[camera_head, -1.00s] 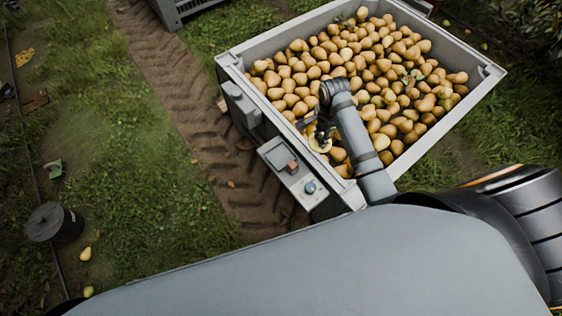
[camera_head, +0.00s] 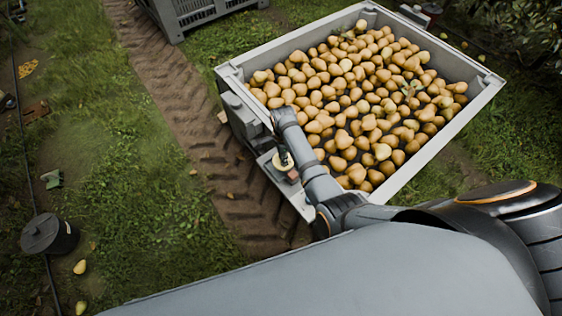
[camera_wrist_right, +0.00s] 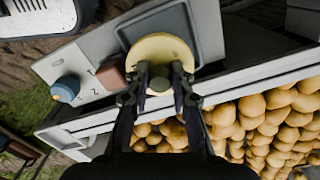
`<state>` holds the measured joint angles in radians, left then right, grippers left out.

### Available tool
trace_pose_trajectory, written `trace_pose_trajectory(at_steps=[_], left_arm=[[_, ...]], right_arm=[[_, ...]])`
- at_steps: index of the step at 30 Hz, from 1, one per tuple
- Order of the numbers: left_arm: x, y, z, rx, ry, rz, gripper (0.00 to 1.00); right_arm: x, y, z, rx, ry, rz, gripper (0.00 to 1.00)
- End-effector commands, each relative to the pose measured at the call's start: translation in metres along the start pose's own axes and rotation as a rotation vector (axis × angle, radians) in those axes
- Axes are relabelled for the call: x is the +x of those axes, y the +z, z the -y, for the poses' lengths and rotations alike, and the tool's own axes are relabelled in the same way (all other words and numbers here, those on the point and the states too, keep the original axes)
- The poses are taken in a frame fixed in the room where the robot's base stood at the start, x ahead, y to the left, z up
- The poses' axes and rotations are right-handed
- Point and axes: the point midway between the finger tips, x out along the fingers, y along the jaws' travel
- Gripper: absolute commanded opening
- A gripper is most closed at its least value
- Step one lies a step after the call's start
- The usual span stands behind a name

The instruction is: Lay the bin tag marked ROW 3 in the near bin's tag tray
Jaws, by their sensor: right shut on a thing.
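My right gripper (camera_wrist_right: 160,78) is shut on the knob of a round cream tag (camera_wrist_right: 158,48) and holds it over the side panel of the near bin (camera_head: 436,150). In the wrist view the tag overlaps the dark recessed tag tray (camera_wrist_right: 207,25); I cannot tell whether it touches it. No ROW 3 lettering is readable on the tag. My left gripper is not in view.
A reddish-brown block (camera_wrist_right: 111,76) and a blue knob (camera_wrist_right: 66,88) sit on the panel beside the tray. Pears (camera_head: 370,95) fill the bin. A second grey crate (camera_head: 190,12) stands at the back. A dark lidded bucket (camera_head: 48,235) stands on the grass at left.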

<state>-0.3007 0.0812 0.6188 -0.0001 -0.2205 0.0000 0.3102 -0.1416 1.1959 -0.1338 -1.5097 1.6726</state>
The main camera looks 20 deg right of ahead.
Motion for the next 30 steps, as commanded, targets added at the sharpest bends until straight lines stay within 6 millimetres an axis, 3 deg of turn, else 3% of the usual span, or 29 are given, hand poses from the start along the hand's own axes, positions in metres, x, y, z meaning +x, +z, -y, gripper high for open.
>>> trace_pose_trajectory(at_steps=[5,12,26,27,30], left_arm=[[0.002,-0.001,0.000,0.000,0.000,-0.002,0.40],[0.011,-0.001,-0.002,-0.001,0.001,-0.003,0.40],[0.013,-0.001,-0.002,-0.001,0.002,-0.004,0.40],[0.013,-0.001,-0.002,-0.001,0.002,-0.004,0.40],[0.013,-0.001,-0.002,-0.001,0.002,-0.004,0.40]], right_arm=[[0.004,0.003,0.002,0.000,-0.002,0.001,0.00],[0.037,0.006,0.003,-0.001,0.000,0.000,0.00],[0.044,0.006,0.003,0.000,-0.001,0.000,0.00],[0.045,0.006,0.002,0.000,-0.001,0.000,0.24],[0.044,0.006,0.002,0.000,-0.001,0.000,0.37]])
